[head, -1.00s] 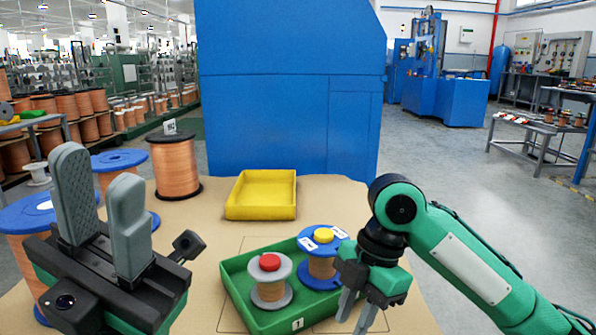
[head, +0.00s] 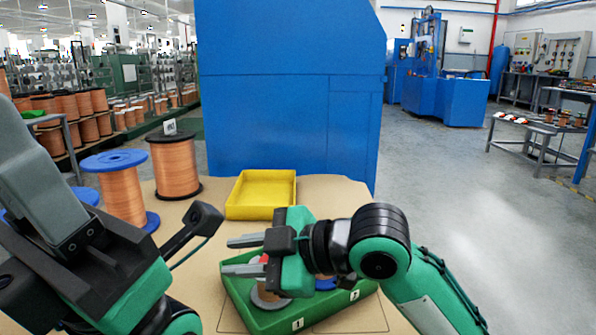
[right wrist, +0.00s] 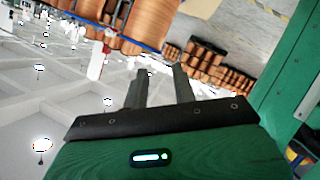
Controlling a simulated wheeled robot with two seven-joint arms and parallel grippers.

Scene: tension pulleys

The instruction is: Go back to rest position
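My right gripper (head: 243,255) is open and empty, with its two fingers pointing left above the green tray (head: 320,308). Its parted fingers also show in the right wrist view (right wrist: 155,92) with nothing between them. In the tray stand a grey spool (head: 268,300) with copper wire and a blue spool (head: 326,284). The right gripper hides most of both. My left gripper (head: 35,165) is large at the left edge of the head view, tilted and partly cut off. Its finger gap cannot be made out.
An empty yellow tray (head: 284,211) lies behind the green tray on the table (head: 338,190). Large copper spools, one black-flanged (head: 174,167) and one blue-flanged (head: 123,195), stand at the left. A big blue cabinet (head: 285,90) stands behind the table.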

